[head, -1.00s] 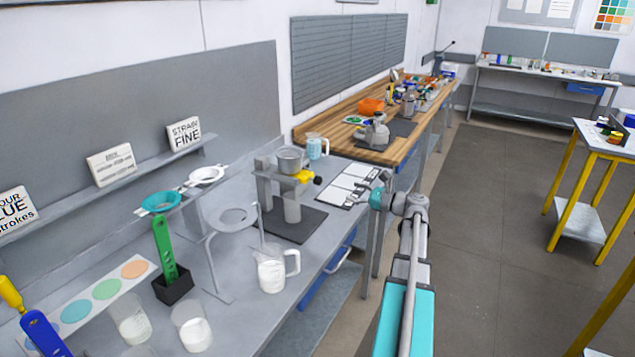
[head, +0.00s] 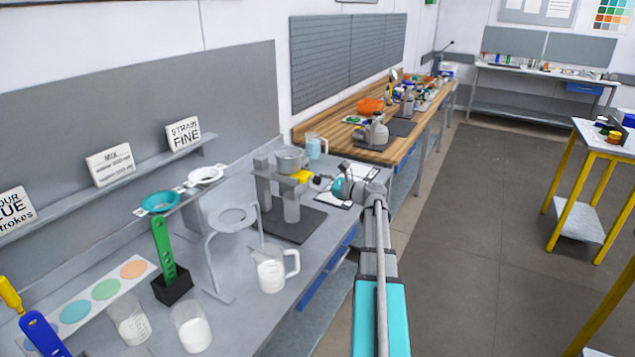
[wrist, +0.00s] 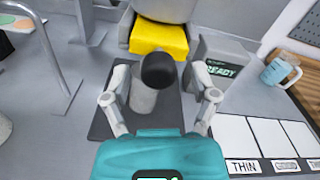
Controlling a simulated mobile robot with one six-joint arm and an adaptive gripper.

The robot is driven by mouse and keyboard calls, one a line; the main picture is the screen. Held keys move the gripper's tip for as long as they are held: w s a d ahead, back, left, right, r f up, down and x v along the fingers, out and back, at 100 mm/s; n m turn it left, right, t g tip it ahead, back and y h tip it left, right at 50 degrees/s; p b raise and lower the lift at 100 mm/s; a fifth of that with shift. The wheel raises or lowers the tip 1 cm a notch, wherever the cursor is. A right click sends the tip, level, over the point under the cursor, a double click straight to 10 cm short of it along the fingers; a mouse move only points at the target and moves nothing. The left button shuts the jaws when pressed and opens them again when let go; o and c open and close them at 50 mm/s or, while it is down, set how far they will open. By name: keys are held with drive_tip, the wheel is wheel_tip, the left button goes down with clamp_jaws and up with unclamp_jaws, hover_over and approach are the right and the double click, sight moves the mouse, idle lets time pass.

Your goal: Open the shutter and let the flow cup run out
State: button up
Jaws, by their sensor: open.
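The flow cup (head: 291,159) is a grey metal cup on a grey stand (head: 262,186) at the bench's far end. Its yellow shutter (head: 302,177) sits just under the cup, with a black knob at its front end. In the wrist view the yellow shutter (wrist: 158,40) ends in the black knob (wrist: 158,70), which lies between my fingers. My gripper (wrist: 160,88) is open, one finger on each side of the knob with gaps visible.
A "READY" box (wrist: 222,70) stands right of the shutter. A card with white panels, one marked THIN (wrist: 243,166), lies at right. A jug (head: 271,270) of white liquid, a ring stand (head: 232,217) and a blue-tinted jug (head: 315,147) stand nearby.

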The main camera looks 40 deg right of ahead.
drive_tip(key=shift+w+a, duration=0.15)
drive_tip(key=shift+w, duration=0.25)
clamp_jaws()
